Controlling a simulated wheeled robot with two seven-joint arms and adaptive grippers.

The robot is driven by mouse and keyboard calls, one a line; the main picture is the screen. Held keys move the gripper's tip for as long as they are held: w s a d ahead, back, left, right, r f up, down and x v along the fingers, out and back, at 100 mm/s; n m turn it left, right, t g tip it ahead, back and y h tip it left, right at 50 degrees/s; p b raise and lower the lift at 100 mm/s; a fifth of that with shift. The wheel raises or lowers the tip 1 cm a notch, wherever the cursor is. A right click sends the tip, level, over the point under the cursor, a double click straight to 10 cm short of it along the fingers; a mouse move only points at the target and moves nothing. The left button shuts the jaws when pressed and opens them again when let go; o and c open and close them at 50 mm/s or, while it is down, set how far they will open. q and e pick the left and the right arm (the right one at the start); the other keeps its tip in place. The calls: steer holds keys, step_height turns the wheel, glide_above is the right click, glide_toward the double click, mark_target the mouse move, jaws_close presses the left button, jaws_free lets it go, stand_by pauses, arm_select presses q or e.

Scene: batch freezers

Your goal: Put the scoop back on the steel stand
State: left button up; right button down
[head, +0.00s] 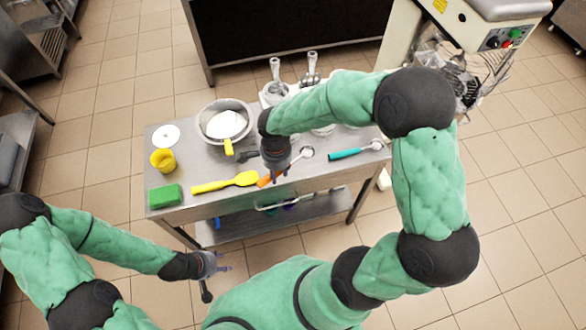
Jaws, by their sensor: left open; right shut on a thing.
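My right gripper (276,172) is over the front middle of the steel table. It is shut on a scoop with an orange handle (264,181) and a round metal bowl (306,152). The gripper hides the middle of this scoop, and I cannot tell whether the scoop touches the table. A second scoop, with a teal handle (346,154), lies to the right. Metal utensils (275,68) stand upright at the back of the table, partly behind my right arm; I cannot make out a separate steel stand. My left gripper (218,266) is open and empty, in front of the table.
The steel table (182,178) also holds a yellow spatula (226,183), a green sponge (165,196), a yellow cup (163,160), a white disc (166,135) and a metal bowl of white contents (224,122). A machine (470,45) stands at the back right.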

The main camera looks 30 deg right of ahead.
steer(key=b, duration=0.1)
glide_above(290, 172)
steer(key=f, duration=0.6)
steer(key=shift+s+a+f, duration=0.2)
steer(key=shift+f, duration=0.2)
steer(key=shift+w+d+f+b, duration=0.1)
steer(key=shift+f+b, duration=0.25)
steer(key=shift+f, duration=0.55)
steer(key=shift+w+d+f+b, duration=0.1)
steer(key=shift+f+b, duration=0.2)
steer(key=shift+f, duration=0.55)
steer(key=shift+f, duration=0.15)
steer(key=c, duration=0.9)
jaws_free()
